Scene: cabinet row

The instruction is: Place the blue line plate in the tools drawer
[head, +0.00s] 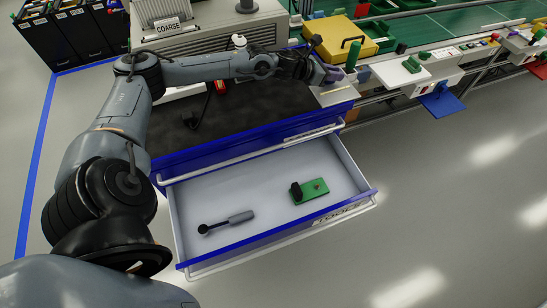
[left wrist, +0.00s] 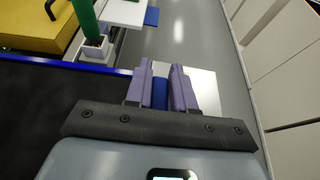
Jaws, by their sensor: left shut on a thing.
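My left gripper (head: 326,76) is above the far right corner of the dark worktop. In the left wrist view its purple fingers (left wrist: 161,92) are shut on a narrow blue piece (left wrist: 160,93). A pale square plate (left wrist: 206,88) shows just beyond the fingers; it also shows below the gripper in the head view (head: 335,97). I cannot tell whether the blue piece is joined to it. The tools drawer (head: 240,186) is pulled open, nearer than the gripper. A green plate (head: 320,190) with a black part and a grey-handled tool (head: 238,217) lie in it. My right gripper is not in view.
A yellow case (head: 335,38) and a green cylinder (head: 352,56) stand behind the gripper. A flat blue panel (head: 442,104) sits at the conveyor stations to the right. A grey machine labelled COARSE (head: 215,30) stands at the back. The drawer's middle and back left are bare.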

